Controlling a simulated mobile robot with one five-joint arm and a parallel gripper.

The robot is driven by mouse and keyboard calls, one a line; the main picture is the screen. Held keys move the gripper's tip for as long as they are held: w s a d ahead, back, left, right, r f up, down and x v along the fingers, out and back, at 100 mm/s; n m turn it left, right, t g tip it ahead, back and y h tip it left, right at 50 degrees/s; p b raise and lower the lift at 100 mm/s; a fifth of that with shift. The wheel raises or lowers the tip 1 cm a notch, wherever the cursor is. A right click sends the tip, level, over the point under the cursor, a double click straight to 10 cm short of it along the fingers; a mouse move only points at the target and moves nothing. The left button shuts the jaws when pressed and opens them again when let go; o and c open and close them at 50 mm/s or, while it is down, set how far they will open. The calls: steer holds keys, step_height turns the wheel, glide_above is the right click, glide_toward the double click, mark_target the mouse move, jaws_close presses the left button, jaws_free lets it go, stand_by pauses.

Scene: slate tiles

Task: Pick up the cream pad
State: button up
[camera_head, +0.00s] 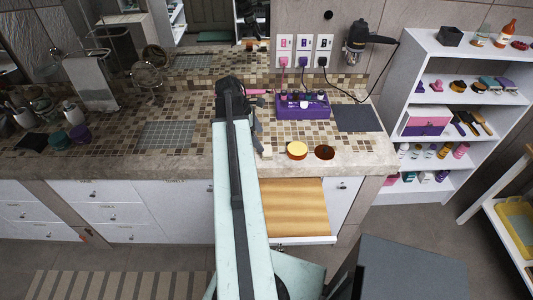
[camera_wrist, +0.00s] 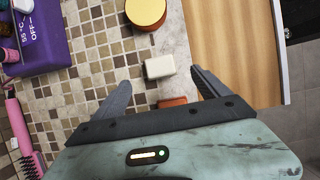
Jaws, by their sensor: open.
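The cream pad (camera_wrist: 159,67) is a small pale block on the edge of the tiled counter in the wrist view. It also shows as a small light patch (camera_head: 267,150) beside my arm in the head view. My gripper (camera_wrist: 161,80) is open, with its dark fingers apart, one to each side of the pad's line. The pad lies around the fingertips, with nothing seen touching it. In the head view my gripper (camera_head: 257,143) is partly hidden by my arm.
A small orange-brown item (camera_wrist: 172,102) lies between the fingers, nearer the palm. A yellow-topped round jar (camera_wrist: 146,10) stands beyond the pad. A purple box (camera_head: 302,105) is farther back. An open wood-bottomed drawer (camera_head: 297,207) juts out below the counter edge.

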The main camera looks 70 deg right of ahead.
mark_target(266, 149)
steer(key=shift+b+x, duration=1.15)
steer(key=shift+x, duration=0.05)
steer(key=b+x, duration=0.2)
steer(key=x, duration=0.1)
steer(key=b+x, duration=0.2)
steer(key=b, duration=0.1)
steer(key=shift+f, duration=0.45)
steer(key=shift+r, duration=0.2)
steer(key=c, duration=1.4)
step_height(266, 149, up, 10)
steer(key=p, duration=1)
